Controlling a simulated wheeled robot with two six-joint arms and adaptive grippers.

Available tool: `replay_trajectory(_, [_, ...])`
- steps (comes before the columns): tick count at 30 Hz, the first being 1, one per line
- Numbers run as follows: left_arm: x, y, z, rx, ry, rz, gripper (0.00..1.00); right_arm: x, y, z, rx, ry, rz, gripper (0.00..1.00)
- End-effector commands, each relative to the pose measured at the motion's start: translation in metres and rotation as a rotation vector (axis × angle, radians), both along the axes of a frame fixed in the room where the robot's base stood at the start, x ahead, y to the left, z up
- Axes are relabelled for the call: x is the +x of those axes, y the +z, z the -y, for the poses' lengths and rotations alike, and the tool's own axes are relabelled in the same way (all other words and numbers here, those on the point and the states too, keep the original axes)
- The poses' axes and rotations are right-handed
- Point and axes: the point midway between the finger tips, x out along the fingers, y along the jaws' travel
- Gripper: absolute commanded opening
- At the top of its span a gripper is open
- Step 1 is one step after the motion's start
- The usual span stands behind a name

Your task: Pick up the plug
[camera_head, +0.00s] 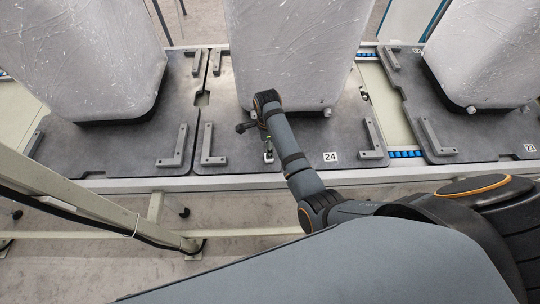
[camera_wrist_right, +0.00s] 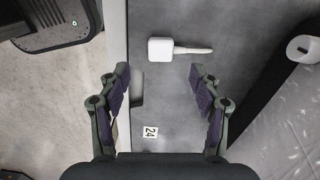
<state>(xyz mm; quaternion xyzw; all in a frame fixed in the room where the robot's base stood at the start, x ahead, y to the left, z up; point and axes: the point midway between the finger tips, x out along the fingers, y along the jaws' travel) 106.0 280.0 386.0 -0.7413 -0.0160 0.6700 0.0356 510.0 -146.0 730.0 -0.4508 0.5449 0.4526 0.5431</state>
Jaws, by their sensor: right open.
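The plug (camera_wrist_right: 160,49) shows in the right wrist view as a white rounded block with a pale stem pointing right. It lies flat on a dark grey plate (camera_wrist_right: 180,110). In the head view the plug (camera_head: 268,156) is a small pale piece near the plate's front edge, beside my right forearm. My right gripper (camera_wrist_right: 160,70) is open and empty, with its fingers apart on either side of the picture. The plug is ahead of the gap between the fingertips, apart from both. In the head view my arm mostly hides this gripper. My left gripper is out of view.
Large wrapped grey blocks (camera_head: 300,50) stand on the plates behind the plug. Raised L-shaped brackets (camera_head: 207,147) sit at the plate corners. A label reading 24 (camera_head: 330,156) lies right of my forearm. A pale rail (camera_head: 230,183) runs along the front.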

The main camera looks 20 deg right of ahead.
Motion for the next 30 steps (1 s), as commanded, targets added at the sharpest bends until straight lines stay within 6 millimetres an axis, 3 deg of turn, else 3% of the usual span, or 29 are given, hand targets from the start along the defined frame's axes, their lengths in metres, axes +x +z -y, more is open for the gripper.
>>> replay_trajectory(3, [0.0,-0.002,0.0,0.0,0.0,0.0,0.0,0.0,-0.016,0.001,-0.002,0.0,0.002,0.64])
replay_trajectory(10, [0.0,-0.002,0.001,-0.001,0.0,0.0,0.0,0.0,-0.026,0.001,-0.003,0.0,0.001,0.64])
replay_trajectory(18, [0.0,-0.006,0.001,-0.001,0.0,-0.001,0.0,0.0,-0.069,0.001,-0.003,0.001,0.003,0.64])
replay_trajectory(26, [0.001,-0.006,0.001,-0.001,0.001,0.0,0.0,0.0,-0.072,0.001,-0.003,0.001,0.004,0.64])
replay_trajectory(30, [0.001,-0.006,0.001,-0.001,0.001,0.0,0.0,0.0,-0.071,0.001,-0.003,0.001,0.004,0.45])
